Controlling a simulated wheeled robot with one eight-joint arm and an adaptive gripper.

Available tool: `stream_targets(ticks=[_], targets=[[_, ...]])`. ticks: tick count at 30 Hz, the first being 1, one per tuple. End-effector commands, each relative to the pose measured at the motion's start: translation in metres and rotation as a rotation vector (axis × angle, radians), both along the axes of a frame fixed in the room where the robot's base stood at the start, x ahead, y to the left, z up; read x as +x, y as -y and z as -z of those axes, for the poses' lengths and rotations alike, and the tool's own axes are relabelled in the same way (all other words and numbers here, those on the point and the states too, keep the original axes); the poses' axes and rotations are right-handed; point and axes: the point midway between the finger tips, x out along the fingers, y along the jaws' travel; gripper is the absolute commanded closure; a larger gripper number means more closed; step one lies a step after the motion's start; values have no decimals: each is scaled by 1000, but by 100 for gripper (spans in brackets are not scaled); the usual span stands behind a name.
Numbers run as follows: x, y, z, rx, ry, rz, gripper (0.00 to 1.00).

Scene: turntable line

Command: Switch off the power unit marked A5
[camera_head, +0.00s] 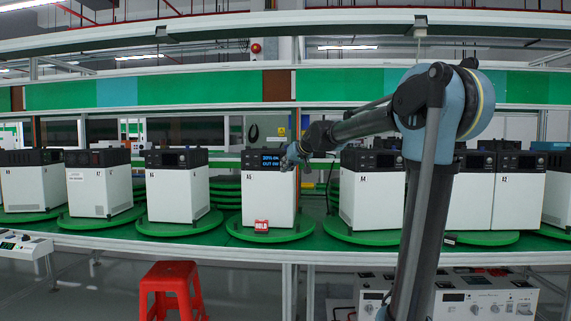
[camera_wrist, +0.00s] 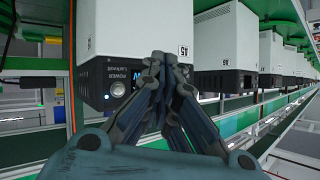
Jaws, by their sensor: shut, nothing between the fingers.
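The power unit marked A5 (camera_head: 268,199) is a white box with a black top, upright on a green turntable (camera_head: 270,236) in the middle of the head view. Its display (camera_head: 271,161) glows blue with text. My gripper (camera_head: 291,157) also shows at the panel's right edge. Contact cannot be told.
Similar units stand on turntables on both sides, such as A4 (camera_head: 371,199) to the right and A6 (camera_head: 178,194) to the left. A small red item (camera_head: 261,226) sits at the front of the middle unit. A red stool (camera_head: 175,287) stands before the bench.

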Motion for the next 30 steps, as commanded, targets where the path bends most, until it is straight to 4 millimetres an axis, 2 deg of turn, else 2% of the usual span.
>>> stream_targets(ticks=[4, 17, 23, 30], targets=[[9, -7, -6, 9, 15, -2, 100], [13, -7, -6, 9, 15, -2, 100], [30, -7, -7, 10, 15, -1, 100], [60, -5, -7, 9, 15, -1, 100]])
